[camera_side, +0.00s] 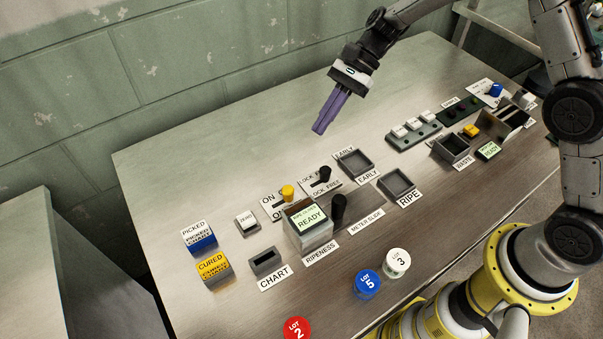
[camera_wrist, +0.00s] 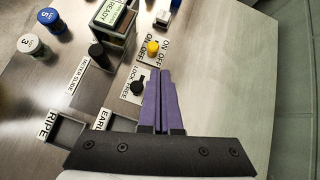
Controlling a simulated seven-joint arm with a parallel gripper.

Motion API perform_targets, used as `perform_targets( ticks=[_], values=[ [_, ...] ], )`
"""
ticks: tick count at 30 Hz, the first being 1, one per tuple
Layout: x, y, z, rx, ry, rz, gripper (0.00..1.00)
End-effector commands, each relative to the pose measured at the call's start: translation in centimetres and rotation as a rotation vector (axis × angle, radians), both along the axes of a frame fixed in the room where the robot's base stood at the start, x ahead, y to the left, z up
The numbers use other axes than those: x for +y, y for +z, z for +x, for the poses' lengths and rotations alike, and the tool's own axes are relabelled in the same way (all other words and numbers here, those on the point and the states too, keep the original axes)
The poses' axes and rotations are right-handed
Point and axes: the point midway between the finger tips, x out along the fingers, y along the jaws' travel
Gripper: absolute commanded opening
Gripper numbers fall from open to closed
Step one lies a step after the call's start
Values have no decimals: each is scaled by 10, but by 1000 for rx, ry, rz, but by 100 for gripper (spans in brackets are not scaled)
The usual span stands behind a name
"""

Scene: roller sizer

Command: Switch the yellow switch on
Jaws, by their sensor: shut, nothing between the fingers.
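The yellow switch (camera_side: 288,192) is a small yellow knob on a dark slot beside an ON and OFF label, left of the black lock knob (camera_side: 324,174). Which end of the slot the knob sits at I cannot tell. My gripper (camera_side: 319,130) has purple fingers, shut and empty. It hangs above the table, behind and above the switches, apart from the yellow switch. In the wrist view my gripper (camera_wrist: 160,75) points toward the yellow switch.
The ripeness meter (camera_side: 309,218) reading READY stands just in front of the switch. A black meter slide handle (camera_side: 338,207) is to its right. A ZERO button (camera_side: 246,222) lies to the left. Lot jars, blue (camera_side: 368,283) and white (camera_side: 397,262), stand near the front. The table's back left is clear.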

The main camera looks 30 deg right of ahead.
Motion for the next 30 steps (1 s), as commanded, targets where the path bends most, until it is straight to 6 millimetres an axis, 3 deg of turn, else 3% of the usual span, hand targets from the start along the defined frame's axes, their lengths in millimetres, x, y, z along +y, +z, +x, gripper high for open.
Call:
perform_targets(
  ticks=[3,6,20,30],
  values=[
    [0,-24,-3,52,1,0,0],
    [0,-34,-5,73,1,-1,0],
    [2,-39,-7,81,2,-1,0],
    [38,-73,-18,83,6,-3,0]
  ],
)
